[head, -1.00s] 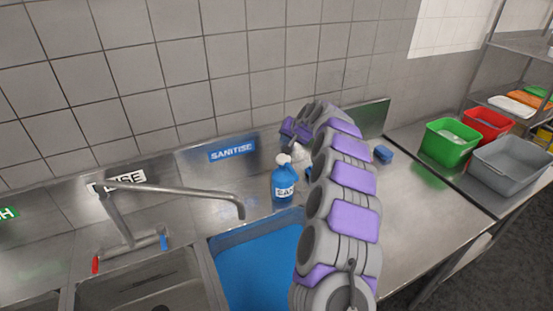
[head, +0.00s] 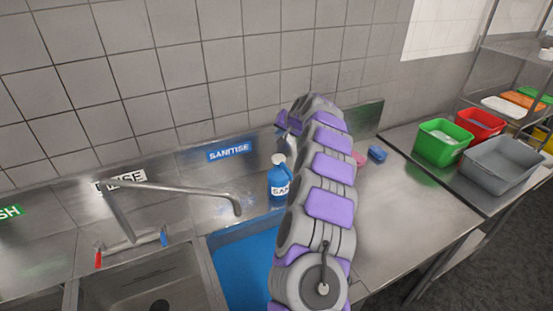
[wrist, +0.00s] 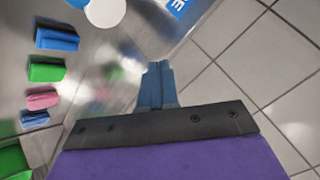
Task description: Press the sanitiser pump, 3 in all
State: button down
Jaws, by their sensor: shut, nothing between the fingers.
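The sanitiser bottle (head: 278,184) is blue with a white pump top (head: 279,158). It stands upright on the steel ledge behind the blue basin, and my arm passes close on its right, covering part of that side. My gripper (wrist: 157,84) is shut and empty in the wrist view, in front of steel and wall tiles. In the head view its end is up by the wall, above and behind the bottle, with its fingertips unclear. A white rounded thing (wrist: 105,12) is cut off at the top of the wrist view; I cannot tell if it is the pump. No contact with the pump shows.
A tap (head: 180,190) arches left of the bottle. Several coloured sponges (wrist: 47,72) lie in a row on the steel. A green tub (head: 440,143), a red tub (head: 481,123) and a grey tub (head: 503,165) stand right. The right counter has bare room.

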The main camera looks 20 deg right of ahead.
aim_at(278, 157)
jog(key=shift+f+b, duration=2.35)
jog(key=shift+f, duration=2.1)
jog(key=shift+f, duration=0.3)
jog(key=shift+s+f+b, duration=0.1)
jog(key=shift+f+b, duration=0.75)
jog(key=shift+f, duration=0.2)
jog(key=shift+r, duration=0.15)
jog(key=shift+r+p, duration=0.8)
jog(key=shift+r, duration=0.5)
jog(key=shift+r, duration=0.1)
jog(key=shift+r+p, duration=1.3)
jog(key=shift+r, duration=1.1)
